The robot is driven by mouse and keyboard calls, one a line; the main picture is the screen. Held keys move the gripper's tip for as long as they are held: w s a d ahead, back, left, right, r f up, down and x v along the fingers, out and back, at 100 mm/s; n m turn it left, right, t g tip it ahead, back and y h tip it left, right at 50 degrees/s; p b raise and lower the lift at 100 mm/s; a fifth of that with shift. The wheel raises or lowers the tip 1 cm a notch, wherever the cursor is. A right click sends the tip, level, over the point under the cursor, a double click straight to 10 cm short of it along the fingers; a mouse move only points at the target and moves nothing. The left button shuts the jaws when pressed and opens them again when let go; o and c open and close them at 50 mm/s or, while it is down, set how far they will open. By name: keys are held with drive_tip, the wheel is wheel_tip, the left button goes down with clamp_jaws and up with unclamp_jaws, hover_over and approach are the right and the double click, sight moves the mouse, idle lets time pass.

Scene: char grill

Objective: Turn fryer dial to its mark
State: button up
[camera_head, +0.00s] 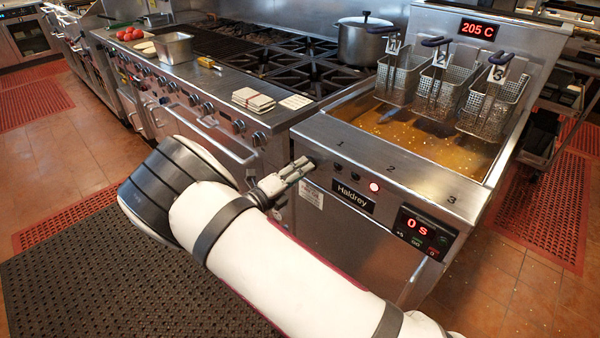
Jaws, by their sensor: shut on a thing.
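The fryer (432,185) stands right of the range, with a sloped steel front panel. My gripper (308,166) reaches the panel's upper left corner, with its fingers closed around the fryer dial (315,161). Only a dark edge of the dial shows beyond the fingertips. Its pointer and its mark are hidden or too small to read. The timer display (419,227) reads 0 S, and the rear display (478,29) reads 205 C.
Three numbered wire baskets (440,87) hang above the oil (415,132). The range (270,60) to the left has a row of knobs along its front. A pot (363,42), a steel pan (173,47) and stacked squares (253,99) stand on it. My arm crosses the foreground.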

drive_tip(key=shift+f+n, duration=0.1)
drive_tip(key=shift+n, duration=1.6)
drive_tip(key=o, duration=1.1)
drive_tip(key=shift+o, duration=0.2)
drive_tip(key=v, duration=1.2)
drive_tip(key=shift+r, duration=0.2)
